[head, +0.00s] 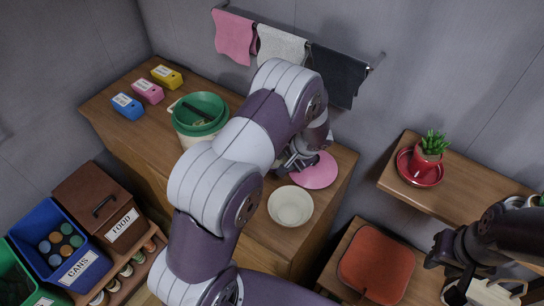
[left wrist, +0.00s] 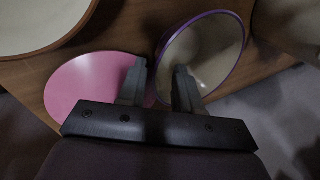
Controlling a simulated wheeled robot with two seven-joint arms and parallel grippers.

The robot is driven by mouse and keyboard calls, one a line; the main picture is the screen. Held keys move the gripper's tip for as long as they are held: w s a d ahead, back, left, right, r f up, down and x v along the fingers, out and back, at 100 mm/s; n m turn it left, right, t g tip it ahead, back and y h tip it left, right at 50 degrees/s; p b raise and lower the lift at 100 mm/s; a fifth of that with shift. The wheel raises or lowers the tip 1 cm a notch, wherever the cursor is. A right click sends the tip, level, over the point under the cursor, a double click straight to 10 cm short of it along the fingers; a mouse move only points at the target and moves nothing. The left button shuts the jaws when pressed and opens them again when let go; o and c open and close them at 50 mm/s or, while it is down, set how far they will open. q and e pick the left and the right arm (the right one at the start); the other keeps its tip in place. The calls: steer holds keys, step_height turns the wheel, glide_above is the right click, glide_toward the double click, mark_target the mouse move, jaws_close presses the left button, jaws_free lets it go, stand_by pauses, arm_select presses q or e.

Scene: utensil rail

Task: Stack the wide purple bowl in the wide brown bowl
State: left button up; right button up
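The wide purple bowl shows in the left wrist view as a pale bowl with a purple rim (left wrist: 215,50). In the head view I cannot make it out behind my left arm. My left gripper (left wrist: 160,72) has its fingers apart, one on each side of the near part of that rim; it also shows in the head view (head: 290,165). A cream bowl (head: 290,206) stands on the counter in front of the gripper. In the left wrist view it shows a brown rim (left wrist: 85,25), matching the wide brown bowl.
A pink plate (head: 318,172) lies beside the bowls. A green-rimmed container (head: 200,112) and several small boxes (head: 148,92) stand further left on the wooden counter (head: 120,135). Towels (head: 282,47) hang on the wall rail. A potted plant (head: 430,150) stands on the right shelf.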

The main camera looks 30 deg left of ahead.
arm_select(q)
steer(key=shift+d, duration=0.1)
steer(key=c, duration=0.4)
jaws_close()
steer(key=shift+r, duration=0.15)
